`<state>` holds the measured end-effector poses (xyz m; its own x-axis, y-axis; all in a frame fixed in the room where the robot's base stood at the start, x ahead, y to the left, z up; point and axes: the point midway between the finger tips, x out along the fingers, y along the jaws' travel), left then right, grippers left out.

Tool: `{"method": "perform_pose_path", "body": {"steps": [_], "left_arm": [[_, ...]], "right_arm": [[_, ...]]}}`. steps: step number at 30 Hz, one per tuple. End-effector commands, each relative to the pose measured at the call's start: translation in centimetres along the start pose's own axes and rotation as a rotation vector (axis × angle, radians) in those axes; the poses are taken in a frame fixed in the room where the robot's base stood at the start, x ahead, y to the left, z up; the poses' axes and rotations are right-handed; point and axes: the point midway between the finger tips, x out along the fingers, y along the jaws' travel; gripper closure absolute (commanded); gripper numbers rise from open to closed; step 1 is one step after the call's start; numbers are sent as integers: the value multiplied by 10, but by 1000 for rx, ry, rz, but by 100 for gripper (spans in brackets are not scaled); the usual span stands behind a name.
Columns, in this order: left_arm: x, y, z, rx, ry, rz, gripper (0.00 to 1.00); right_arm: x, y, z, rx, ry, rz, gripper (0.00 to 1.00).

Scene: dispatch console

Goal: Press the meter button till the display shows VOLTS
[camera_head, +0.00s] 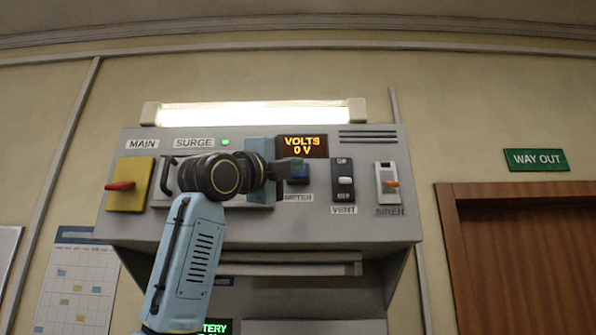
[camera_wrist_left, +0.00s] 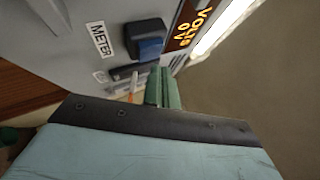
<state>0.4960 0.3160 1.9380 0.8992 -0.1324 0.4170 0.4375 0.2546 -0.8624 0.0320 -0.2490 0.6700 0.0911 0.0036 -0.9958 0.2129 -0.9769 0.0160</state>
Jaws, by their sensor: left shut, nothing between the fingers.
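The display (camera_head: 302,146) on the console reads VOLTS and 0 V in orange letters. It also shows in the left wrist view (camera_wrist_left: 188,26). The blue meter button (camera_head: 300,176) sits below the display, above the METER label (camera_head: 298,197). In the left wrist view the button (camera_wrist_left: 150,47) stands out from a dark housing. My left gripper (camera_head: 286,170) is shut and empty, at the left side of the button in the head view. In the left wrist view its fingers (camera_wrist_left: 163,90) are near the button; I cannot tell whether they touch it. My right gripper is not in view.
The console also carries the MAIN switch (camera_head: 121,186) with a red lever, the VENT switch (camera_head: 344,181) and the SIREN switch (camera_head: 387,184) with an orange lever. A lit lamp (camera_head: 255,113) runs along its top. A wooden door (camera_head: 520,265) is at right.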

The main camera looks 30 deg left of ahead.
Motion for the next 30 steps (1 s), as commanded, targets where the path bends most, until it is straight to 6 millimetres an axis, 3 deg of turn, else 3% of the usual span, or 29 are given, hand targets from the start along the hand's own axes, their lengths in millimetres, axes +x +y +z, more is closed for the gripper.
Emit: {"method": "perform_pose_path", "body": {"steps": [15,30], "left_arm": [[-33,-23,-23,1,-1,-2,100],[-34,-25,-25,0,0,-1,100]], "right_arm": [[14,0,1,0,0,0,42],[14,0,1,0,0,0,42]]}}
